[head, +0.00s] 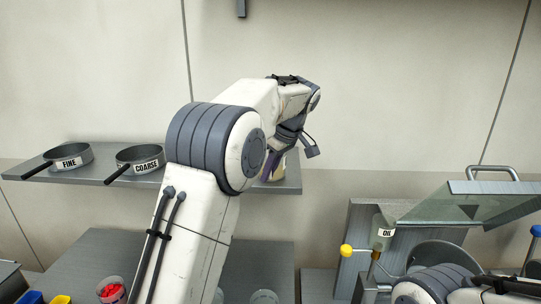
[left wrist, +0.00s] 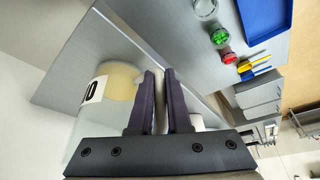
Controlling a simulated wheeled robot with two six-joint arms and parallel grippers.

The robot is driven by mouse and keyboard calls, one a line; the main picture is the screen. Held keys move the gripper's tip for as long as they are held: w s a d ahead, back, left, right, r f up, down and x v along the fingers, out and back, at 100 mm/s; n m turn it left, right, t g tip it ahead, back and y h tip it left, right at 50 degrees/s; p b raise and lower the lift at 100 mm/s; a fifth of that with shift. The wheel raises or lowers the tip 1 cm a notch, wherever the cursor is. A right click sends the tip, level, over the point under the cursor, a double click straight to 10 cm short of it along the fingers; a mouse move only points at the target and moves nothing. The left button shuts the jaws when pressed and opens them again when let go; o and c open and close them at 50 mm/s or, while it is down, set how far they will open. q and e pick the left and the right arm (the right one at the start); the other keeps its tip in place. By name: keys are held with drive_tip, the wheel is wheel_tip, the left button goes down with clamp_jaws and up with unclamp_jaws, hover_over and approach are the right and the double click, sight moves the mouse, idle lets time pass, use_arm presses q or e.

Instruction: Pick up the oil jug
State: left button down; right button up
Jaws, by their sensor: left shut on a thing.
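The oil jug (left wrist: 112,105) shows at the left of the left wrist view. It is a pale, clear-walled jug with a yellowish part and a partly visible black and white label. My left gripper (left wrist: 159,74) has its purple fingers shut on the jug's pale handle, beside the jug body. In the head view my left gripper (head: 277,163) is at the right end of the wall shelf. My left arm hides most of the jug there, and I cannot tell whether the jug touches the shelf. My right gripper is out of view.
The wall shelf (head: 90,173) holds two dark pans, labelled FINE (head: 69,158) and COARSE (head: 140,160). At the right stands a machine with a raised clear hood (head: 470,205) and an OIL-labelled cup (head: 383,233). Jars and a blue tray (left wrist: 265,18) lie below.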

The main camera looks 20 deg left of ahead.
use_arm(q)
drive_tip(key=shift+r, duration=0.2)
drive_tip(key=shift+r, duration=0.25)
drive_tip(key=w+d+r+p, duration=0.1)
drive_tip(key=d+r+p, duration=0.3)
drive_tip(key=d+r, duration=0.6)
drive_tip(key=shift+w+d+p, duration=0.4)
drive_tip(key=shift+d, duration=0.4)
